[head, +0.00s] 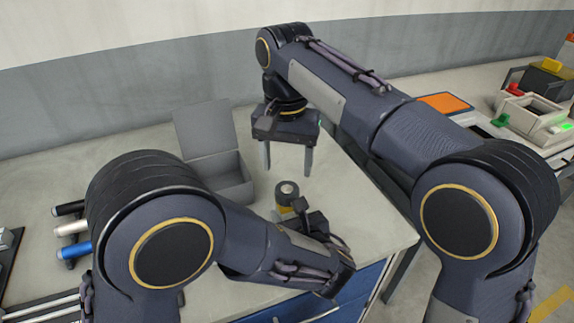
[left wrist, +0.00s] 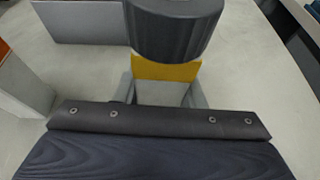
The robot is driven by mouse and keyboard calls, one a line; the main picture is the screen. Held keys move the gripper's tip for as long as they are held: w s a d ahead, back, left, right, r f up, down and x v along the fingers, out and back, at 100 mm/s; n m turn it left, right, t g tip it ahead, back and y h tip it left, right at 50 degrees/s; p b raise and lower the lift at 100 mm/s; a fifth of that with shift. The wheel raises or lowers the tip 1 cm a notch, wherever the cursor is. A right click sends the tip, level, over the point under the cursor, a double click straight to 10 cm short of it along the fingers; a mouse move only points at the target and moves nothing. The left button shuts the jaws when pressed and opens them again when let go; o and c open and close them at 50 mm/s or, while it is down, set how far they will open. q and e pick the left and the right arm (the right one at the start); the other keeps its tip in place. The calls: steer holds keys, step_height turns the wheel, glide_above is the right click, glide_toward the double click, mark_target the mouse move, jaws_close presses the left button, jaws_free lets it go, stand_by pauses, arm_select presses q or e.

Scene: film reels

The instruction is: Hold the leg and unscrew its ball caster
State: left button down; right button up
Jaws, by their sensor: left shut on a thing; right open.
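The leg (left wrist: 160,93) stands upright between the fingers of my left gripper (left wrist: 163,98) in the left wrist view; it is pale with a yellow band near its top. The ball caster (head: 287,190) sits on the leg's upper end, a dark ridged cylinder with a light spot on top; it also shows in the left wrist view (left wrist: 178,30). My left gripper is shut on the leg, below the caster; its fingers are mostly hidden in the head view. My right gripper (head: 287,160) is open and empty, pointing down, behind the caster and apart from it.
An open grey box (head: 232,186) with a raised lid stands left of my right gripper. Spools, one blue (head: 77,249), lie at the left. The bench's front edge and blue drawers (head: 345,300) are close to my left gripper. Bins (head: 528,118) stand at the far right.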

mark_target(287, 189)
steer(key=m, duration=0.5)
steer(key=shift+f+m, duration=0.15)
steer(key=shift+m, duration=0.25)
steer(key=m, duration=0.5)
steer(key=shift+m, duration=0.4)
steer(key=m, duration=0.9)
steer(key=shift+r+m, duration=0.3)
steer(key=shift+r, duration=0.05)
steer(key=m, duration=0.3)
steer(key=shift+r, duration=0.1)
steer(key=shift+f, duration=3.95)
steer(key=shift+c, duration=0.4)
